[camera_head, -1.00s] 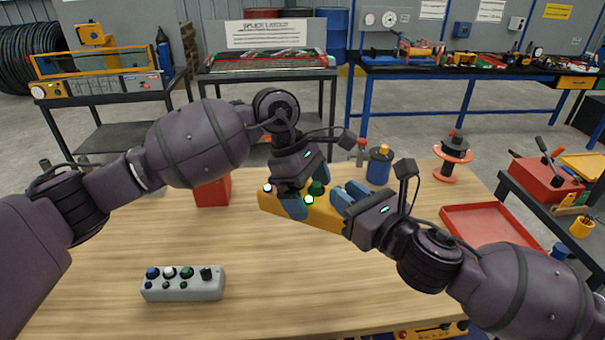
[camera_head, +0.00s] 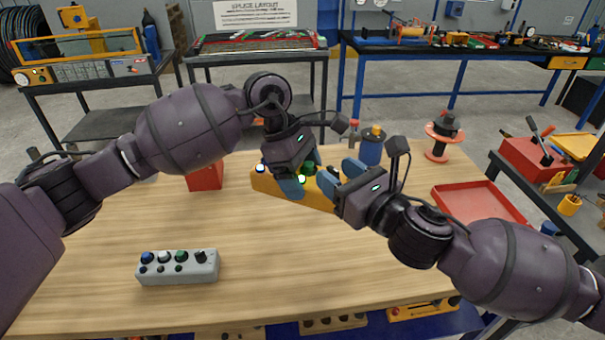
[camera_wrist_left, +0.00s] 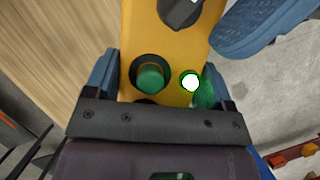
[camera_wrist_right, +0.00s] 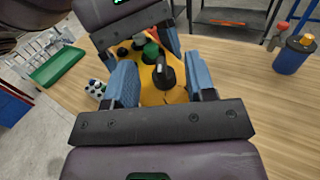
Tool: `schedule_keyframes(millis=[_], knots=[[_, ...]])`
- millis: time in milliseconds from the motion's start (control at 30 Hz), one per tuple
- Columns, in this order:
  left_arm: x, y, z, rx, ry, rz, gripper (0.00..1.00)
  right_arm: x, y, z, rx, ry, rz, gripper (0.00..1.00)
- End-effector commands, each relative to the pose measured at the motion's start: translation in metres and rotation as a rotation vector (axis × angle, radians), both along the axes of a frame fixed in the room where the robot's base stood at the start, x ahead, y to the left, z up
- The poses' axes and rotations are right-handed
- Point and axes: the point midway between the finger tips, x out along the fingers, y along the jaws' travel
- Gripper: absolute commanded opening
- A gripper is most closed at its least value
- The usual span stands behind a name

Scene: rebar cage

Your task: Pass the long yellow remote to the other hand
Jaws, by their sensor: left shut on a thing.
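The long yellow remote (camera_head: 264,181) is held above the table; it carries a green button, a lit white-green lamp and a black knob. My left gripper (camera_head: 297,184) is shut across it, and in the left wrist view its blue fingers flank the remote (camera_wrist_left: 150,110) beside the green button. My right gripper (camera_head: 341,180) is at the remote's other end. In the right wrist view its blue fingers (camera_wrist_right: 160,85) stand on either side of the remote, around the black knob, apparently open. One right finger shows apart from the remote's edge in the left wrist view.
A grey button box (camera_head: 178,267) lies at the table's front left. A red box (camera_head: 205,177) stands behind the left arm. A blue canister (camera_head: 371,149), a red spool (camera_head: 441,140) and a red tray (camera_head: 480,204) are at the back right. The middle front is clear.

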Motion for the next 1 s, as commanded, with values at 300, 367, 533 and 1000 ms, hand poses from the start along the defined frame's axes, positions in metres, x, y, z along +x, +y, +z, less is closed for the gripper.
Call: schedule_keyframes(millis=[300, 367, 533, 1000], knots=[[0.000, 0.000, 0.001, -0.001, -0.001, -0.001, 0.39, 0.000, -0.001, -0.001, -0.001, 0.002, -0.001, 0.56], [0.000, 0.000, 0.001, -0.001, -0.001, -0.001, 0.39, -0.002, -0.002, -0.001, -0.001, 0.002, -0.002, 0.56], [0.000, 0.000, 0.001, -0.001, -0.001, -0.001, 0.39, -0.016, -0.015, -0.001, -0.003, 0.002, -0.003, 0.56], [0.000, 0.000, 0.001, -0.001, -0.001, -0.001, 0.39, -0.078, -0.068, -0.002, -0.003, 0.003, -0.002, 0.56]])
